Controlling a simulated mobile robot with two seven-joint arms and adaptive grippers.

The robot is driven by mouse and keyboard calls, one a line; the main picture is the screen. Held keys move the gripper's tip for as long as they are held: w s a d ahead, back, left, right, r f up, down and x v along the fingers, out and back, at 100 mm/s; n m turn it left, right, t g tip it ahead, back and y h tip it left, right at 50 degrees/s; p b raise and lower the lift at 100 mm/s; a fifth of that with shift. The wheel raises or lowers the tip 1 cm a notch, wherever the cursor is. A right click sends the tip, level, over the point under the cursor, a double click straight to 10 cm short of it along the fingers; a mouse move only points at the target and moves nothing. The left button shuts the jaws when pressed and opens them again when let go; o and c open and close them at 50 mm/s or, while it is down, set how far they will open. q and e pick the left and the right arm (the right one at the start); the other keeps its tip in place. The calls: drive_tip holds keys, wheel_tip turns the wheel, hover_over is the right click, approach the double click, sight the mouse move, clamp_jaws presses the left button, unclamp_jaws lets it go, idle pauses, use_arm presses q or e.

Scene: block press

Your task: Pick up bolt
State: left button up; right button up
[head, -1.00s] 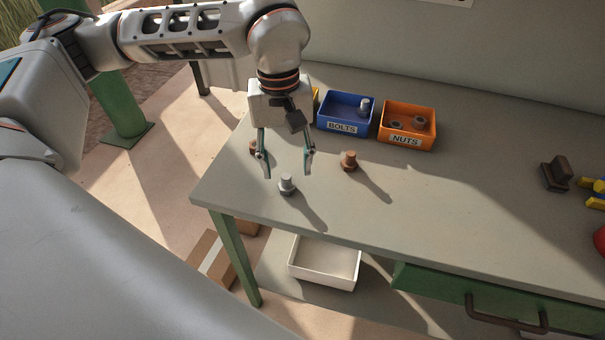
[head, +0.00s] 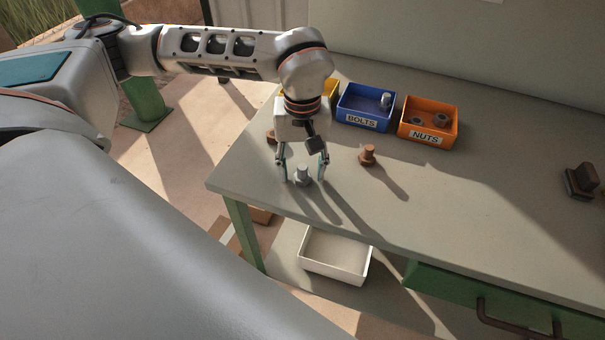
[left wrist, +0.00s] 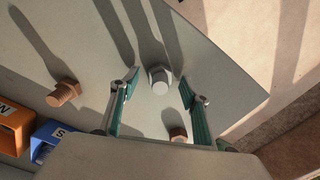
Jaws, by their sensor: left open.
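A silver bolt (head: 302,178) stands head down on the grey workbench (head: 440,220) near its front left part. My left gripper (head: 303,170) is open, pointing down, with one finger on each side of this bolt. In the left wrist view the bolt (left wrist: 160,82) shows between the fingertips (left wrist: 160,75), with a gap on both sides. A copper-brown bolt (head: 368,155) stands to the right, also in the left wrist view (left wrist: 63,93). Another brown bolt (head: 270,138) is partly hidden behind the gripper. My right gripper is not in view.
At the back stand a blue BOLTS bin (head: 363,110) holding a silver bolt, an orange NUTS bin (head: 427,120) holding nuts, and a mostly hidden yellow bin. A dark object (head: 581,181) lies far right. A white tray (head: 335,256) sits below the bench.

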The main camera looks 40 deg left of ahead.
use_arm(q)
drive_tip(key=c, duration=1.2)
drive_tip(key=shift+r, duration=0.1)
drive_tip(key=shift+c, duration=0.2)
